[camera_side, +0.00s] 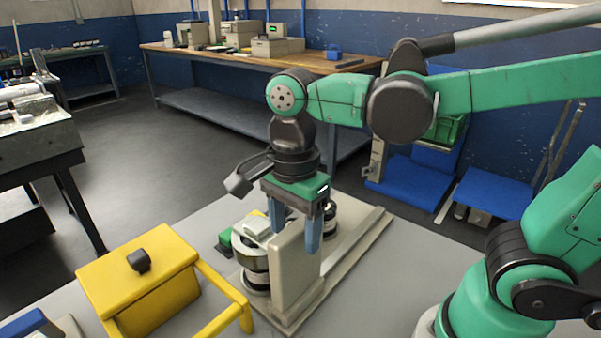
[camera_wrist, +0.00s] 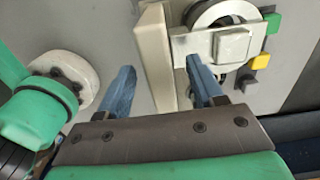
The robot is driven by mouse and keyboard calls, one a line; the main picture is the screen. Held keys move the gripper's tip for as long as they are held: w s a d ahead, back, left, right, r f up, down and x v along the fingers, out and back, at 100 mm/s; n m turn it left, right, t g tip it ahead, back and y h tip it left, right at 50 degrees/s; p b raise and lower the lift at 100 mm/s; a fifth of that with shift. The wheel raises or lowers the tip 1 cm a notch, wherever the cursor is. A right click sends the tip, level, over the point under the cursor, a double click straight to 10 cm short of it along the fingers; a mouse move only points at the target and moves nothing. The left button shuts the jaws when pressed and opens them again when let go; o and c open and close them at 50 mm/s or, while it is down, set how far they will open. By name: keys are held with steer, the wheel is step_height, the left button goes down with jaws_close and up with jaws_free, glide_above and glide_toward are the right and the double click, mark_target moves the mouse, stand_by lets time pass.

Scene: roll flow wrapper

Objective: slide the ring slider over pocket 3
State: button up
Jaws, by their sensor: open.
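My gripper (camera_side: 296,240) is open, its two blue fingers pointing down at the cream upright plate (camera_side: 292,285) of the wrapper. In the wrist view, the plate (camera_wrist: 155,50) shows between the fingers (camera_wrist: 160,64); I cannot tell whether they touch it. Left of the plate in the side view is a round metal-and-black roll unit (camera_side: 256,268) with a pale square block (camera_side: 257,229) on top. The block (camera_wrist: 232,45) also shows in the wrist view, on a metal strip across a ring-shaped part (camera_wrist: 222,12). I cannot make out a ring slider or numbered pockets for certain.
A yellow box (camera_side: 135,275) with a black knob (camera_side: 139,261) and yellow bars stands front left. Another dark roll (camera_side: 329,217) stands behind the plate. Small green (camera_wrist: 272,22) and yellow (camera_wrist: 261,61) blocks sit beside the ring part. The grey tabletop (camera_side: 375,290) is clear at right.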

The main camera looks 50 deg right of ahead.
steer(key=shift+r, duration=1.6)
step_height(320, 180, down, 6)
steer(key=shift+r, duration=0.2)
steer(key=d, duration=0.7)
steer(key=shift+a, duration=0.1)
